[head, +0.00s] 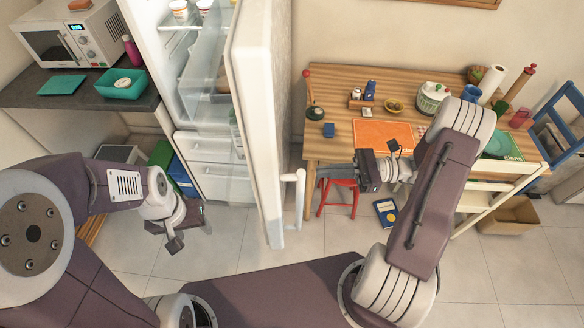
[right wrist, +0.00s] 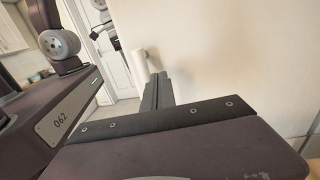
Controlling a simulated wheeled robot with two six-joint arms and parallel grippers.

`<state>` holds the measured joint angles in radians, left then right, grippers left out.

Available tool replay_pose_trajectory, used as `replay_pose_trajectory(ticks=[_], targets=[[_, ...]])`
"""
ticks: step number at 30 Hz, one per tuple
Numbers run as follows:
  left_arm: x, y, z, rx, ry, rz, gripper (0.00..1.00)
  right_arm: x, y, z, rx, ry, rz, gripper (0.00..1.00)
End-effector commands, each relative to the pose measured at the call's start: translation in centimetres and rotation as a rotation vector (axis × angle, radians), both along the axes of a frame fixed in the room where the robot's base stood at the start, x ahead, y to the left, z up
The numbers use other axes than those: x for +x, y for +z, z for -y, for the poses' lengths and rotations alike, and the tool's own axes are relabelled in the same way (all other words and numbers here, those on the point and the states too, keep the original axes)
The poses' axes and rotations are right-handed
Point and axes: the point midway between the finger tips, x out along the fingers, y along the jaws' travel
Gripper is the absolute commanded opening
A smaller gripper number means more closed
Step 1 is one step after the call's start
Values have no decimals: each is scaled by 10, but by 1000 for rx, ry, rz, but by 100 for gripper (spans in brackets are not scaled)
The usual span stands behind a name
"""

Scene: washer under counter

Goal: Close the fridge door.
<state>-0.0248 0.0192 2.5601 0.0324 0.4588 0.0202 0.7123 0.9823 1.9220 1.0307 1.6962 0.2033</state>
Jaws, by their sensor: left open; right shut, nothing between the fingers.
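The white fridge door (head: 262,110) stands open, swung out from the fridge (head: 205,180), whose lit shelves and drawers show. Its upright white handle (head: 298,200) is on the door's right, outer side. My right gripper (head: 338,171) is shut and empty, right of the door near the handle, with its fingers pointing left toward it. In the right wrist view its fingers (right wrist: 156,92) are together beside the white handle (right wrist: 138,68), with the pale door surface (right wrist: 230,60) behind; I cannot tell whether they touch. My left gripper (head: 188,232) is open and empty, on the door's inner side.
A wooden table (head: 340,95) with several items stands right of the door. A red stool (head: 340,186) and a blue book (head: 386,211) are below it. A dark counter (head: 40,92) with a microwave (head: 75,38) is left of the fridge. The floor (head: 240,240) before the fridge shows free room.

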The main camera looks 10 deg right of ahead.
Motion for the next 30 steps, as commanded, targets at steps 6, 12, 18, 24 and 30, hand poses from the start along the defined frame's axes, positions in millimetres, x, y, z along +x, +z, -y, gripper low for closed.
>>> replay_pose_trajectory(ticks=[6, 12, 18, 24, 30], targets=[[0, 17, 0, 0, 0, 0, 54, 6, 3, -48, 1, 6, -4, 0], [0, 27, 0, 0, 0, 0, 54, 11, 2, -78, -1, 4, -2, 0], [0, 29, 0, 0, 0, 0, 54, 14, 0, -88, -2, 2, 0, 0], [0, 28, 0, 0, 0, 0, 54, 14, 0, -88, -2, 1, 1, 0], [0, 29, 0, 0, 0, 0, 54, 14, 0, -88, -2, 0, 0, 0]])
